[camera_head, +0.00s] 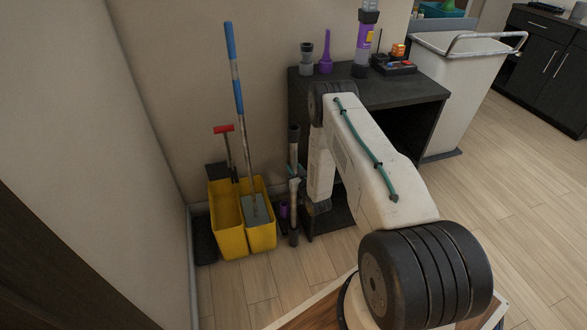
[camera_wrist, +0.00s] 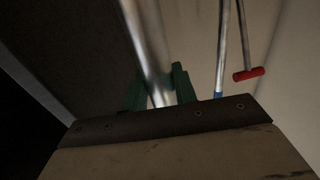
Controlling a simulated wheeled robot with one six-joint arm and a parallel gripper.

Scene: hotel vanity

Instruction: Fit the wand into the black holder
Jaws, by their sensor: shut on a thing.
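The wand is a silver tube (camera_head: 294,192) with a black upper end, standing nearly upright beside the dark table's left side. In the wrist view the silver tube (camera_wrist: 152,45) runs up between the green fingers of my gripper (camera_wrist: 160,92), which is shut on it. In the head view my arm hangs down just right of the tube and the fingers are mostly hidden. Dark and purple parts (camera_head: 284,210) sit at the tube's foot near the floor. I cannot tell which dark part is the black holder, or whether the wand's lower end touches it.
A yellow two-part bucket (camera_head: 230,238) with a blue-handled mop (camera_head: 237,95) and a red-handled tool (camera_head: 224,130) stands left of the wand, close by. The dark table (camera_head: 420,92) carries purple attachments (camera_head: 326,52) and a tray of small items (camera_head: 394,64). A white cart (camera_head: 462,85) stands right.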

